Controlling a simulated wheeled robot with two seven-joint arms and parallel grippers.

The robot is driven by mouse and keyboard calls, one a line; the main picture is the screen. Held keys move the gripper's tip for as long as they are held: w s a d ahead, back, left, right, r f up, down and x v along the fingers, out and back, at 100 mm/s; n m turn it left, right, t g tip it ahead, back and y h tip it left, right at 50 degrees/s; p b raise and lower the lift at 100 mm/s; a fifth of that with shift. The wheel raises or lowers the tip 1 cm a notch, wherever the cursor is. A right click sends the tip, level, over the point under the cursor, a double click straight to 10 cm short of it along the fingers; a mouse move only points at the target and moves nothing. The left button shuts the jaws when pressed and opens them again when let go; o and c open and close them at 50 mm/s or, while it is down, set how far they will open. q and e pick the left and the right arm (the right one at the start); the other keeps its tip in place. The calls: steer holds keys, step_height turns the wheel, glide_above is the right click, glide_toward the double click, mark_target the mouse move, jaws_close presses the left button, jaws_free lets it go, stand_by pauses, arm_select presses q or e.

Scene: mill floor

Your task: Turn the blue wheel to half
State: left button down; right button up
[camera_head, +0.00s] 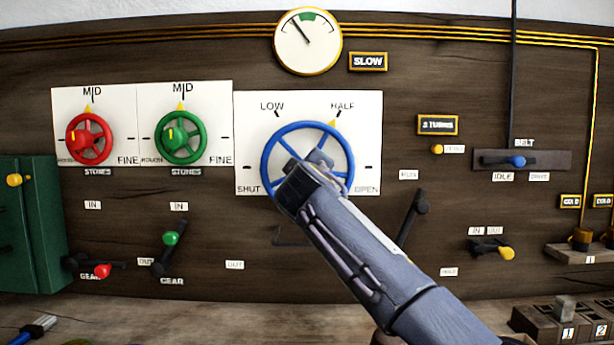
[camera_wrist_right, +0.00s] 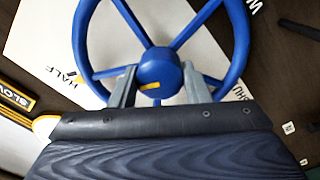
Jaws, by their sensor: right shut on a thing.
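The blue wheel (camera_head: 265,160) is mounted on a white plate (camera_head: 365,110) marked LOW, HALF, SHUT and OPEN. A yellow pointer (camera_head: 333,123) at the wheel's upper right rim stands at or very close to the HALF mark; it also shows beside HALF in the right wrist view (camera_wrist_right: 49,70). My right gripper (camera_head: 318,168) is shut on the wheel at its middle. In the right wrist view its fingers (camera_wrist_right: 162,92) lie on either side of the blue hub (camera_wrist_right: 160,72). The arm hides the wheel's lower part. My left gripper is not in view.
A red wheel (camera_head: 88,138) and a green wheel (camera_head: 181,137) are to the left. A round gauge (camera_head: 308,41) hangs above. Several levers surround the wheel, including a black one (camera_head: 413,215) close to my right arm. A green cabinet (camera_head: 32,225) stands far left.

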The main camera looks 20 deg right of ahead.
steer(key=shift+f, duration=0.1)
stand_by(0.4)
steer(key=o, duration=1)
steer(key=shift+s, duration=0.1)
steer(key=b+v, duration=0.2)
steer(key=v, duration=0.5)
steer(key=shift+s, duration=0.3)
steer(key=shift+a, duration=0.15)
